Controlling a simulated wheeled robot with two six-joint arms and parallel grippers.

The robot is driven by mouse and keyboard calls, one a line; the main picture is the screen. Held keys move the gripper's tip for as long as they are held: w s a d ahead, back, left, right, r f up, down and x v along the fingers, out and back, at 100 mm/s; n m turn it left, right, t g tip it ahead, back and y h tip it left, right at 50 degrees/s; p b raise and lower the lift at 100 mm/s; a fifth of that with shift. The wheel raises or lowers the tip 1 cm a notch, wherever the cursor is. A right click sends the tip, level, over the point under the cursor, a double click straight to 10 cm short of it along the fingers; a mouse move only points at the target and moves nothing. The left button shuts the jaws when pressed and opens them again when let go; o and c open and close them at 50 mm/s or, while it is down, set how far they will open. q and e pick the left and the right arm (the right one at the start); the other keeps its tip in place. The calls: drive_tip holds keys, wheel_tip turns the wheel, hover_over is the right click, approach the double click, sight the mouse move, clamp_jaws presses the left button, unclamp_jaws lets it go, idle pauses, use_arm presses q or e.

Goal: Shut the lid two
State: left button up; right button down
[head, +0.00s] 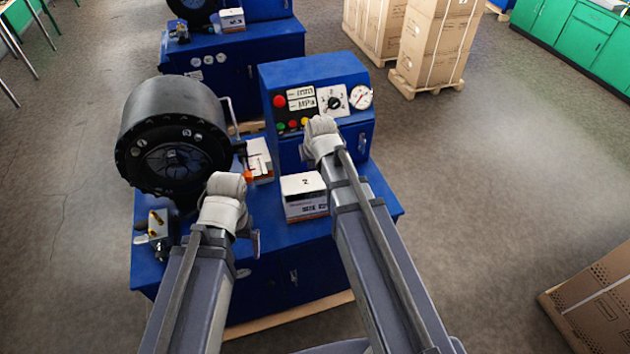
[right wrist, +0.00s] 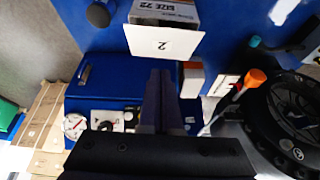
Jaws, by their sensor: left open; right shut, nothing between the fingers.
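The box (head: 305,208) stands on the blue bench, in the middle of the head view. Its white lid, marked 2 (head: 303,183), shows at the top. In the right wrist view the lid (right wrist: 163,42) lies close to the box (right wrist: 165,12); I cannot tell how far it is raised. My right gripper (head: 320,138) is above and behind the box, in front of the control panel. In the right wrist view its fingers (right wrist: 158,100) are together and empty, apart from the lid in the picture. My left gripper (head: 226,188) is open, left of the box; its fingertips are hard to make out.
A black crimper head (head: 172,140) stands on the left of the bench. Another white box (head: 259,158) sits between it and the panel (head: 316,100), beside an orange-handled part (right wrist: 255,78). A metal fitting (head: 157,226) is at the front left.

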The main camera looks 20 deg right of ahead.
drive_tip(key=shift+f, duration=0.1)
drive_tip(key=b, duration=1)
hover_over(310, 199)
drive_tip(key=f, duration=0.9)
drive_tip(key=shift+w+d+f, duration=0.1)
drive_tip(key=shift+w+f, duration=0.1)
drive_tip(key=shift+w, duration=0.15)
drive_tip(key=shift+s+f+b, duration=0.25)
drive_tip(key=shift+f+b, duration=0.2)
drive_tip(key=shift+f, duration=0.1)
drive_tip(key=shift+s+f+b, duration=0.2)
drive_tip(key=shift+f+b, duration=0.25)
drive_tip(key=shift+f, duration=0.1)
drive_tip(key=shift+s+f+b, duration=0.3)
drive_tip(key=shift+f+b, duration=0.2)
drive_tip(key=shift+f, duration=0.05)
drive_tip(key=shift+t, duration=0.7)
drive_tip(key=f+b, duration=0.1)
drive_tip(key=b, duration=0.1)
drive_tip(key=s+f+b, duration=0.1)
drive_tip(key=f+b, duration=0.1)
drive_tip(key=s+f+b, duration=0.1)
drive_tip(key=b, duration=0.1)
drive_tip(key=shift+f, duration=0.2)
drive_tip(key=shift+f+b, duration=0.35)
drive_tip(key=shift+f, duration=0.1)
drive_tip(key=shift+s, duration=0.15)
drive_tip(key=shift+r, duration=0.2)
